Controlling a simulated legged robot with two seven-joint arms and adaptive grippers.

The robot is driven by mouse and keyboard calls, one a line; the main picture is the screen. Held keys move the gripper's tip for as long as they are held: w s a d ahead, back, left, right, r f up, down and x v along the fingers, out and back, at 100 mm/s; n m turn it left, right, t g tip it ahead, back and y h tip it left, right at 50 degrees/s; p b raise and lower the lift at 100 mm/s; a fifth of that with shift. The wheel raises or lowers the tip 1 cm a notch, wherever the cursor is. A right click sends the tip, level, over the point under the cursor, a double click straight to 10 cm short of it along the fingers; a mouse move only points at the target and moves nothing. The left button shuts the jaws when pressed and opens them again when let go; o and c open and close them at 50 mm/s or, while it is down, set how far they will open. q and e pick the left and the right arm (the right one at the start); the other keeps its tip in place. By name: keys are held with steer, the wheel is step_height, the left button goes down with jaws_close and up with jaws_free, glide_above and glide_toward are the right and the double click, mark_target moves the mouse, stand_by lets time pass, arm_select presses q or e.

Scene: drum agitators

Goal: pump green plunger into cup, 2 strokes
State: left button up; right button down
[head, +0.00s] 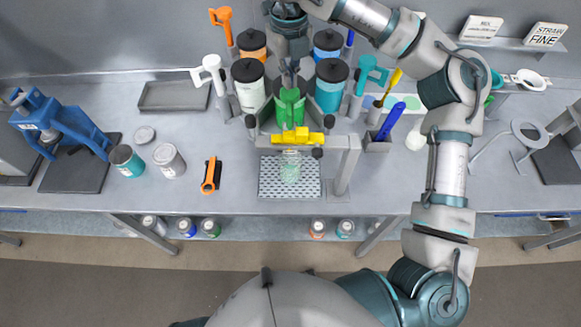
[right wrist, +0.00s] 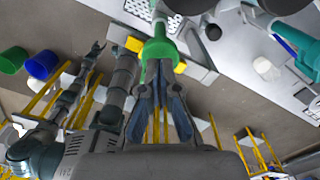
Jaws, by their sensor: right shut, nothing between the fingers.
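The green plunger (head: 290,106) stands upright in a stand above the bench, with a yellow piece (head: 297,137) at its front. My right gripper (head: 289,80) is shut and empty, with its fingertips at the top of the plunger. The right wrist view shows the shut fingers (right wrist: 157,66) against the green plunger (right wrist: 158,44); whether they press on it is unclear. A clear cup (head: 290,167) with a greenish tint sits below on a perforated tray (head: 268,187). My left gripper is outside the head view; a small claw-like end (right wrist: 96,49) shows in the right wrist view.
Black-lidded jars (head: 249,88) stand behind the stand, with a teal-banded jar (head: 331,88) at right. White (head: 211,66) and teal (head: 371,73) pump handles flank them. An orange tool (head: 210,176) lies left of the tray. A blue press (head: 61,122) stands far left.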

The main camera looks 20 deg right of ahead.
mark_target(289, 93)
steer(key=shift+f+b, duration=1.6)
steer(key=shift+f, duration=0.8)
steer(key=shift+r+p, duration=2.1)
steer(key=shift+r, duration=0.45)
steer(key=shift+r, duration=0.15)
step_height(289, 93, up, 6)
steer(key=p, duration=0.5)
steer(key=shift+f, duration=0.2)
